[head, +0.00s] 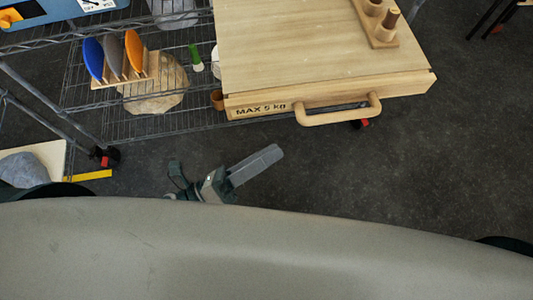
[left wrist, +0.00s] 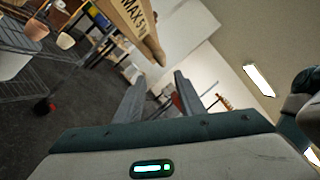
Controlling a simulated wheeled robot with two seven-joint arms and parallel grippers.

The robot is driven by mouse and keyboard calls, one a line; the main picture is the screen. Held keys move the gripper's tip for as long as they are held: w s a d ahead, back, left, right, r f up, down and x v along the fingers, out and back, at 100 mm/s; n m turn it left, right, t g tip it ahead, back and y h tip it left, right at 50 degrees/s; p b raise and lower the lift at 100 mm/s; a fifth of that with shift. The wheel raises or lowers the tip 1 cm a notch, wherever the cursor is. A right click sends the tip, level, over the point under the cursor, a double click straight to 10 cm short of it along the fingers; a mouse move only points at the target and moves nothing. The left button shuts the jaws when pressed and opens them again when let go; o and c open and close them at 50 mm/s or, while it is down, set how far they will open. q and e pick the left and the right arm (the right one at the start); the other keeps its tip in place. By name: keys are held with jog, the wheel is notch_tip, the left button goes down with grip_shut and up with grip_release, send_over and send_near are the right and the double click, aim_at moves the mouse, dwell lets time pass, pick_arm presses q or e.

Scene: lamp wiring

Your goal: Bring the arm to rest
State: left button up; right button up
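My left gripper (head: 272,154) is low in the head view, over the dark floor and in front of the wooden box, touching nothing that I can see. In the left wrist view its two fingers (left wrist: 159,76) stand apart with nothing between them, so it is open and empty. Most of my left arm is hidden behind my grey body in the head view. My right gripper is in neither view.
A wooden box (head: 295,75) marked "MAX 5 kg" with a bar handle (head: 340,112) juts out above my left gripper. A wire shelf (head: 120,122) holds a rack of coloured discs (head: 133,50) and a stone (head: 160,88). The floor (head: 440,160) at right is clear.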

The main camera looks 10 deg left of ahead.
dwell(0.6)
pick_arm(q)
jog(key=w+a+f+n+t+y, duration=0.1)
jog(key=w+a+f+n+y, duration=0.25)
jog(key=f+n, duration=0.35)
jog(key=w+a+f+n+y, duration=0.3)
jog(key=f+n+y, duration=0.15)
jog(key=f, duration=0.45)
jog(key=w+a+f+n+t+y, duration=0.1)
jog(key=w+a+f+n+y, duration=0.25)
jog(key=f+n, duration=0.4)
jog(key=s+a+f+n+g+y, duration=0.2)
jog(key=s+f+n+g, duration=0.2)
jog(key=f, duration=0.9)
jog(key=s+a+f+n+g+y, duration=0.1)
jog(key=s+a+f+n+g, duration=0.2)
jog(key=s+f+n, duration=0.6)
notch_tip(320, 180, down, 6)
jog(key=shift+s+a+r+n+g+y, duration=0.15)
jog(key=shift+s+r+n+g+y, duration=0.2)
jog(key=shift+g, duration=0.35)
